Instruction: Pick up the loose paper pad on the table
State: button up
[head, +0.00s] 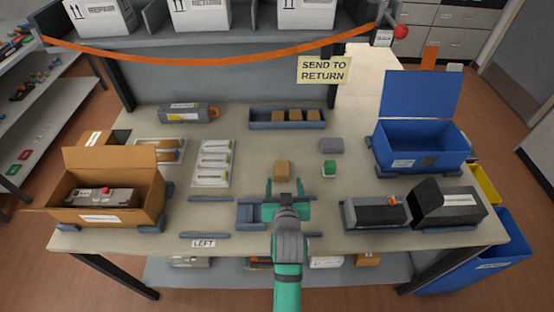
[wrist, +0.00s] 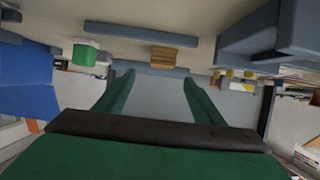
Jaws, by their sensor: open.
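The loose paper pad (head: 282,171) is a small tan block lying on the table, just beyond my gripper in the head view. It also shows in the wrist view (wrist: 172,58), above the gap between the fingers. My gripper (head: 285,190) is open and empty, with its two green fingers spread and pointing toward the pad. The wrist view also shows these fingers (wrist: 158,80) apart from the pad, with nothing between them.
A green-topped block (head: 329,169) lies right of the pad, with a grey block (head: 332,145) behind it. A blue-grey tray (head: 260,126) holds several tan blocks behind. A blue-grey holder (head: 246,213) stands left of my gripper.

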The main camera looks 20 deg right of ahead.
aim_at(282, 169)
jog(key=x, duration=0.5)
jog(key=shift+a+r, duration=0.15)
jog(key=shift+x, duration=3.2)
jog(key=shift+a, duration=0.15)
jog(key=c, duration=1.1)
